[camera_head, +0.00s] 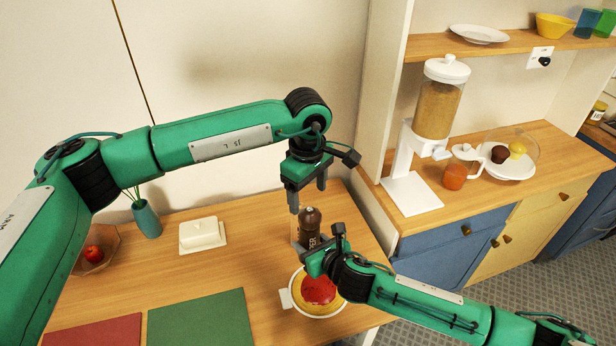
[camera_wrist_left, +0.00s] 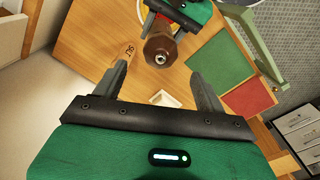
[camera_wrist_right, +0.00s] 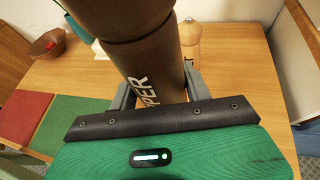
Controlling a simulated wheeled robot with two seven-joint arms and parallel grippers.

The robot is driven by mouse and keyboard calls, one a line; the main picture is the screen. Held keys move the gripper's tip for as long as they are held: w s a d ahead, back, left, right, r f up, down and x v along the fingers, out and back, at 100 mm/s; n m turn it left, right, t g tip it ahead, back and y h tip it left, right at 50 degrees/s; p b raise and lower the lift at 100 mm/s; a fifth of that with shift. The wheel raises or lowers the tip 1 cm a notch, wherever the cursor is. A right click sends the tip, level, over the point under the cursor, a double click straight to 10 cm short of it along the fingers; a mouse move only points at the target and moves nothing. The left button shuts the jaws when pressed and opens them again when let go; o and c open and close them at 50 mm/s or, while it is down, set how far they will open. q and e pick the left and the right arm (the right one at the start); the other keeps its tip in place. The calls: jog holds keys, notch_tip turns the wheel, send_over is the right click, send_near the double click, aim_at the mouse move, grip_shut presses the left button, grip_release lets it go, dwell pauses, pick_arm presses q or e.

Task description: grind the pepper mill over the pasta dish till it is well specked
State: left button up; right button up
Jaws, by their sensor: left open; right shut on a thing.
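The dark brown pepper mill (camera_head: 310,222) is upright above the far side of the pasta dish. My right gripper (camera_head: 318,243) is shut around its lower body; the right wrist view shows the mill (camera_wrist_right: 150,65) between the fingers with part of its lettering. The pasta dish (camera_head: 286,299) is white-rimmed with red sauce on yellow pasta. My right gripper covers part of it, and I cannot make out specks. My left gripper (camera_head: 308,193) is open, pointing down just above the mill's top. The left wrist view shows the mill's knob (camera_wrist_left: 160,57) beyond and between the open fingers.
A light wooden mill (camera_wrist_right: 192,42) stands behind the pepper mill. A white butter dish (camera_head: 203,235), teal vase (camera_head: 147,219) and bowl with a red apple (camera_head: 94,254) stand to the left. Green (camera_head: 200,322) and red mats lie in front. A cereal dispenser (camera_head: 437,105) stands on the right counter.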

aim_at(306, 213)
pick_arm(q)
notch_tip(306, 213, down, 7)
dwell(0.3)
jog(key=c, duration=1)
jog(key=m, duration=0.4)
jog(key=shift+m, duration=0.4)
jog(key=shift+c, duration=0.2)
jog(key=m, duration=0.9)
jog(key=shift+a+m, duration=0.1)
jog(key=shift+m, duration=0.3)
jog(key=m, duration=0.4)
jog(key=shift+w+a+m+y, duration=0.1)
jog(key=shift+m+y, duration=0.2)
jog(key=shift+m, duration=0.1)
